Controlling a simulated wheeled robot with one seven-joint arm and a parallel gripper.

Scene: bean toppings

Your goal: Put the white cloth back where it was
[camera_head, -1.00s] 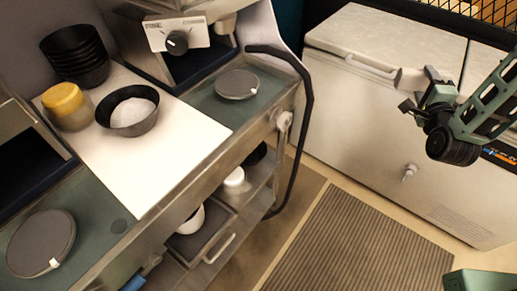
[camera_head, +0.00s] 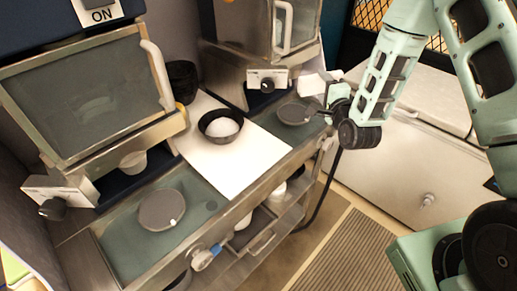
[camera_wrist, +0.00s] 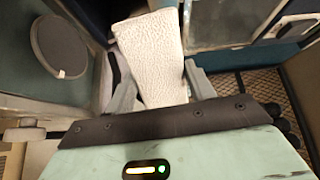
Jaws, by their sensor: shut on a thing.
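My gripper (camera_head: 332,98) is shut on the white cloth (camera_head: 312,84) and holds it out at the right end of the counter, near a dark round disc (camera_head: 294,113). In the wrist view the textured white cloth (camera_wrist: 150,50) stands up between the two grey fingers of my gripper (camera_wrist: 160,92), extending past their tips. Whether the cloth touches any surface cannot be told.
A black bowl with white contents (camera_head: 221,126) stands on the white board (camera_head: 240,165). Another dark disc (camera_head: 161,210) lies at the left. Ovens (camera_head: 95,90) back the counter. A white chest (camera_head: 420,165) stands at the right; the floor mat (camera_head: 350,255) is clear.

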